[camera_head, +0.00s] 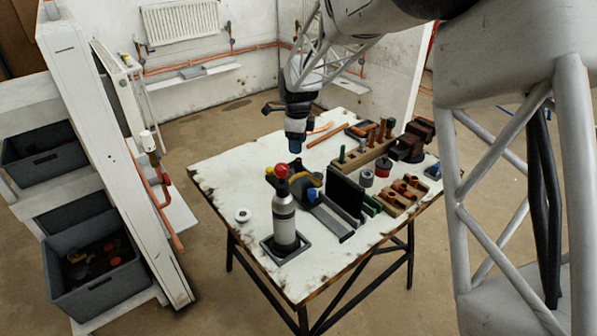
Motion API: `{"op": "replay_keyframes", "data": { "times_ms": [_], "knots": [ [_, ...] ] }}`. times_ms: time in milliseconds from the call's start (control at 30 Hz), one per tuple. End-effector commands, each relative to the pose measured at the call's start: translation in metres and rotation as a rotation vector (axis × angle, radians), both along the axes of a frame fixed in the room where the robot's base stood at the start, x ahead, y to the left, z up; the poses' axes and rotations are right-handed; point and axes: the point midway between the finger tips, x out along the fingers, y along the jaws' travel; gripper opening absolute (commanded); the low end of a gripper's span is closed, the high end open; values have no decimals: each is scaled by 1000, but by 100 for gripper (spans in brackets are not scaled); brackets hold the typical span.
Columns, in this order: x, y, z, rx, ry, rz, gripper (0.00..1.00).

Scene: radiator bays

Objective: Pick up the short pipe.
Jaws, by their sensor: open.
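Copper-coloured pipe pieces are on the white worktable (225,170). A long thin pipe (326,136) lies flat near the back edge, with a smaller orange piece (321,127) beside it. Which of these is the short pipe I cannot tell for sure. My gripper (295,146) hangs pointing down above the back-left part of the table, left of the pipes. It is open, and no pipe shows in it. Its fingers are small and dark here.
A grey cylinder with a red top (285,220) stands in a tray at the table's front. A dark upright panel (345,194) and wooden blocks with copper fittings (401,197) crowd the right. A vise (412,140) sits at the far right. The table's left side is mostly clear.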

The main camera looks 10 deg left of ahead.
Motion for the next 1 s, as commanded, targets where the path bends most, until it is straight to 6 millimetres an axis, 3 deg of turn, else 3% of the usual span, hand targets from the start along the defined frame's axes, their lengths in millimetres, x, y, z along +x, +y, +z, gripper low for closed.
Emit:
{"op": "replay_keyframes", "data": {
  "times_ms": [333, 767, 1000],
  "knots": [
    [0, 0, -23, 0, 1, 1, 53],
    [0, -1, -28, 0, 1, 1, 53],
    [0, -2, -47, -1, 2, 1, 53]
  ]
}}
